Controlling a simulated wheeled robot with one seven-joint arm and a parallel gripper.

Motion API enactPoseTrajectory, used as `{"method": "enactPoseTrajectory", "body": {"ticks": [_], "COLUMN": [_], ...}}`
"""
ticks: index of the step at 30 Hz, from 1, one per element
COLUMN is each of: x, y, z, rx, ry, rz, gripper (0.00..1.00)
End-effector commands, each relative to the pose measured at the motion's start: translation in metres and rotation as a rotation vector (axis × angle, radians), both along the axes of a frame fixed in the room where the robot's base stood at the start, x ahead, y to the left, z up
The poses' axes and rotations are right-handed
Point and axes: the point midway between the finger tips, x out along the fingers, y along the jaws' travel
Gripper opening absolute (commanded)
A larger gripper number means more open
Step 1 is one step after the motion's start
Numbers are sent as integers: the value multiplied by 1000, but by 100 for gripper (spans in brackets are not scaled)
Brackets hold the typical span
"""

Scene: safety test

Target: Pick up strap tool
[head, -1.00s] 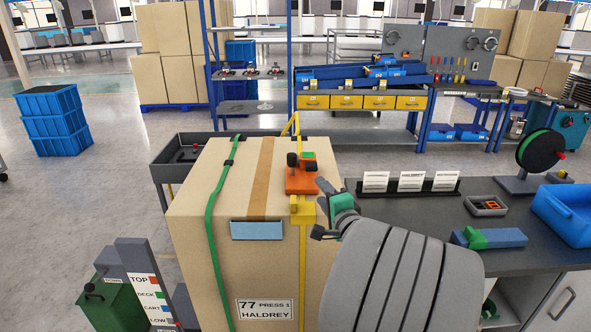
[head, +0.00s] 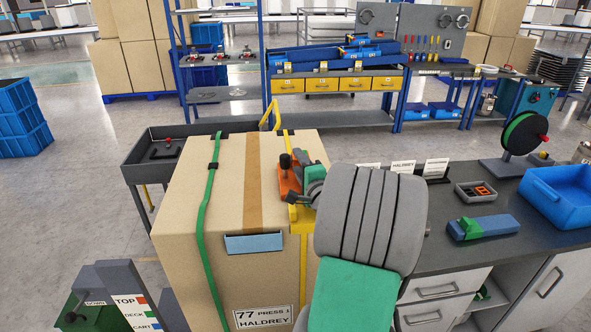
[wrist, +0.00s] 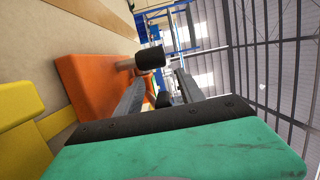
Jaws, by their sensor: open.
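An orange strap tool (head: 288,176) with dark knobs sits on top of the large cardboard box (head: 190,195), at the yellow strap (head: 303,255). My gripper (head: 302,180) is at the tool's right side, and my arm partly hides both. The fingers are apart. A second dark knob shows lower, between the fingers. I cannot tell whether either finger touches the tool.
A green strap (head: 205,200) also runs over the box. The bench (head: 440,235) on the right holds a blue-green tool (head: 484,227), a small grey tray (head: 476,192), a blue bin (head: 560,195) and a strap reel (head: 525,135). A dark cart (head: 140,180) stands behind the box.

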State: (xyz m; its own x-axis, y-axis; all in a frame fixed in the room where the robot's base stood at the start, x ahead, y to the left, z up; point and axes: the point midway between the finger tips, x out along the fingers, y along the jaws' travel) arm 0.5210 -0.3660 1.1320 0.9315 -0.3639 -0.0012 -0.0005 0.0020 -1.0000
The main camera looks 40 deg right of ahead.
Motion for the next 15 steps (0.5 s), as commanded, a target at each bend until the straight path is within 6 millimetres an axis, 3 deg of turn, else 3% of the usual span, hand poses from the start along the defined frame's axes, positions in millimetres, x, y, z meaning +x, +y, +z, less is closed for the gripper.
{"method": "enactPoseTrajectory", "body": {"ticks": [3,9,15], "x": [11,10,10], "y": [-5,-6,-7], "z": [1,0,0], "rx": [-1,-1,-1], "ry": [0,-1,-1], "rz": [-1,-4,-5], "gripper": [46,46,29]}}
